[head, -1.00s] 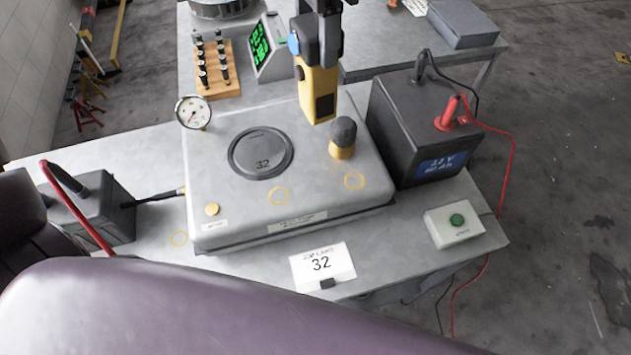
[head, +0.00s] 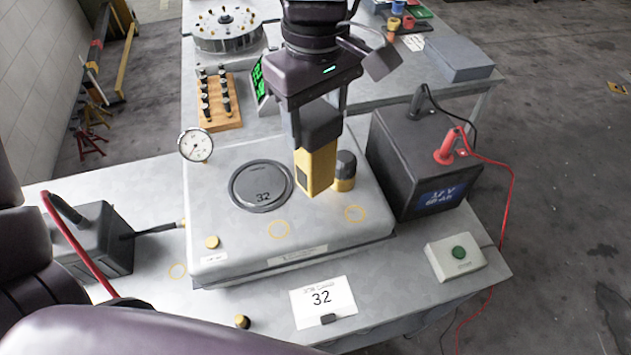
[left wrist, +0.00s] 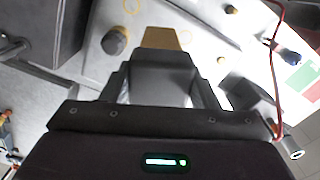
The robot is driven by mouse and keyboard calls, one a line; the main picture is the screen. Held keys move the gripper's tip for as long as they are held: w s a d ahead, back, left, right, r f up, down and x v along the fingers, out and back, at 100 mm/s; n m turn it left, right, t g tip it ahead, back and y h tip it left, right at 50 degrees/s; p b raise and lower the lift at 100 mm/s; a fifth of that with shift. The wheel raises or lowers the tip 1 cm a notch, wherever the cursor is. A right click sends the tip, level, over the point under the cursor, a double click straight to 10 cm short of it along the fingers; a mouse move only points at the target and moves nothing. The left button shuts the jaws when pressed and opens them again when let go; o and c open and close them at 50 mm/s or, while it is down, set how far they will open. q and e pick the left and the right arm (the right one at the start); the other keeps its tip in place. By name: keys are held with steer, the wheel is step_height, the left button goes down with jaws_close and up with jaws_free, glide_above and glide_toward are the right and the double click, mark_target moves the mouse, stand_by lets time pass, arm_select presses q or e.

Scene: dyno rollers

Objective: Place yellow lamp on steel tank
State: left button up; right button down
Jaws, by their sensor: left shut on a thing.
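The yellow lamp (head: 317,168), a boxy yellow body with a dark grey upper part, is held by my left gripper (head: 316,122), which is shut on it. The lamp points down over the right half of the steel tank (head: 330,230), left of a black-topped knob (head: 345,170). I cannot tell whether its lower end touches the tank. In the left wrist view, the yellow end of the lamp (left wrist: 161,38) sticks out past the fingers, with the tank top behind it. My right gripper is not in view.
On the tank are a round lid (head: 261,185) marked 32, a gauge (head: 196,145) and yellow painted rings (head: 279,230). A black battery (head: 420,165) stands close to the right, with a red cable. A white card (head: 323,301) and green-button box (head: 456,257) lie in front.

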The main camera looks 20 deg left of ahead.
mark_target(315, 176)
arm_select(q)
step_height(315, 176, down, 11)
steer(key=shift+s+f, duration=0.1)
steer(key=shift+f, duration=0.45)
steer(key=shift+f, duration=0.15)
steer(key=o, duration=1.5)
step_height(315, 176, up, 12)
steer(key=shift+r, duration=0.2)
